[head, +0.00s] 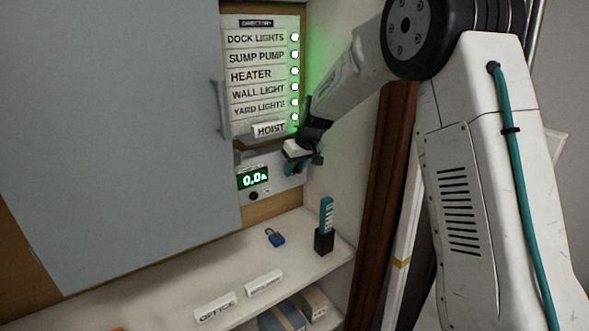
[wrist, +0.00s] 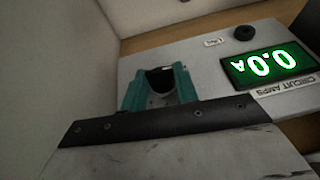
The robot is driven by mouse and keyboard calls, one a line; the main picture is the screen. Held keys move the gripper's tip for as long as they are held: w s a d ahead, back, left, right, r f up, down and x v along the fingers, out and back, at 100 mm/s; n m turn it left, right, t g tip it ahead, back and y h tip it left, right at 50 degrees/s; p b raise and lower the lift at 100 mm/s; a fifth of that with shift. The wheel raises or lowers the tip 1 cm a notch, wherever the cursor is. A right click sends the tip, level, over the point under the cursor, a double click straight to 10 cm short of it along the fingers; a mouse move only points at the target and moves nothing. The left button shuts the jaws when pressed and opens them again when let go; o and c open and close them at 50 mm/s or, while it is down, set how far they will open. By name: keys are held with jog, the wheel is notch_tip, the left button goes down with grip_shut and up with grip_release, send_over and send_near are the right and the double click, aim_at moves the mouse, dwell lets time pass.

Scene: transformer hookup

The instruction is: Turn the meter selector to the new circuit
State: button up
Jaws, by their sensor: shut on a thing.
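The meter panel (head: 272,166) is a pale plate below the directory board. Its green display (head: 253,178) reads 0.0 A, and it shows upside down in the wrist view (wrist: 270,63) beside a "CIRCUIT AMPS" label. My gripper (head: 295,167) is at the right end of the panel. In the wrist view its teal fingers (wrist: 160,88) are shut on a dark selector knob (wrist: 160,78), one finger on each side. The fingers hide much of the knob, and I cannot tell which way it points.
The directory board (head: 258,83) lists several circuits with lit green lamps; the HOIST tag (head: 270,129) is lowest. A grey cabinet door (head: 120,130) stands left. On the shelf are a blue padlock (head: 275,237), a teal-and-black upright item (head: 325,228) and loose label plates (head: 264,283).

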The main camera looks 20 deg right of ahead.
jog(key=shift+d+y, duration=0.15)
jog(key=shift+y, duration=0.35)
jog(key=o, duration=1)
jog(key=shift+c, duration=0.2)
